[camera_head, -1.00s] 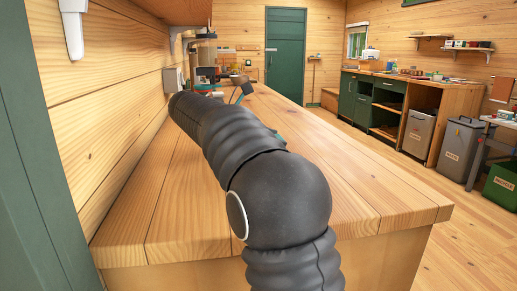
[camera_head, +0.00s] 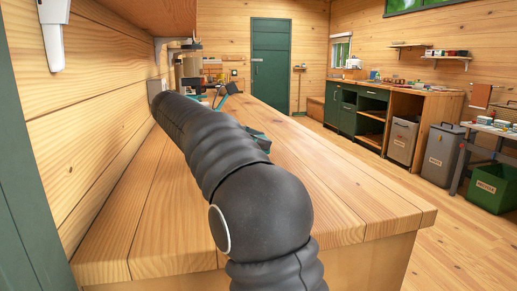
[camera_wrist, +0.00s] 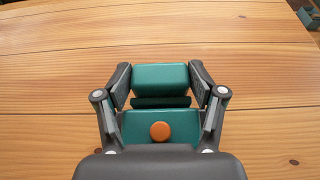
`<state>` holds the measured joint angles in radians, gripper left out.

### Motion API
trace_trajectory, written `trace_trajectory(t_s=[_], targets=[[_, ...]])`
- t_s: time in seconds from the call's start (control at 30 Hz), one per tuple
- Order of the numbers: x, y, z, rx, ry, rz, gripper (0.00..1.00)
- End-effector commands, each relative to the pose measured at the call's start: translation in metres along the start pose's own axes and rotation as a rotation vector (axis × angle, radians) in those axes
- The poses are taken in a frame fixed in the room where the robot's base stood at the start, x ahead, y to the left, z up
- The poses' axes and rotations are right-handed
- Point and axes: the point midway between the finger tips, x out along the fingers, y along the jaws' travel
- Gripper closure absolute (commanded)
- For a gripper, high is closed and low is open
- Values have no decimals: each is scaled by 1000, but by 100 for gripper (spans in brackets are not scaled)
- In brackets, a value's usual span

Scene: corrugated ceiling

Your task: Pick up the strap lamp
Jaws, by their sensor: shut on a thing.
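The strap lamp (camera_wrist: 160,76) is a small teal block with a dark band along its lower edge, seen in the wrist view. A teal part with a round orange button (camera_wrist: 160,132) sits just below it. My gripper (camera_wrist: 160,88) has one dark finger on each side of the lamp and is shut on it. In the head view my black arm reaches along the wooden bench. Only a small teal and dark bit (camera_head: 262,142) shows past the arm there. The arm hides most of the gripper. I cannot tell whether the lamp touches the bench.
The wooden bench top (camera_head: 330,195) is clear on its right side. A plank wall (camera_head: 110,120) runs close along its left. Several items, including a jar-like machine (camera_head: 190,68), stand at its far end. Grey bins (camera_head: 443,150) and a green crate (camera_head: 492,188) stand on the floor at right.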

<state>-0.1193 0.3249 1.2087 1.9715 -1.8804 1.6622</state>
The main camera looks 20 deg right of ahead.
Motion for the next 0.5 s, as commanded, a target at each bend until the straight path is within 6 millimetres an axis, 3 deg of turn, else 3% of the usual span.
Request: trace_trajectory(t_s=[0.1,0.5], targets=[[-7,0,17,3,1,1,83],[19,-50,68,3,1,0,83]])
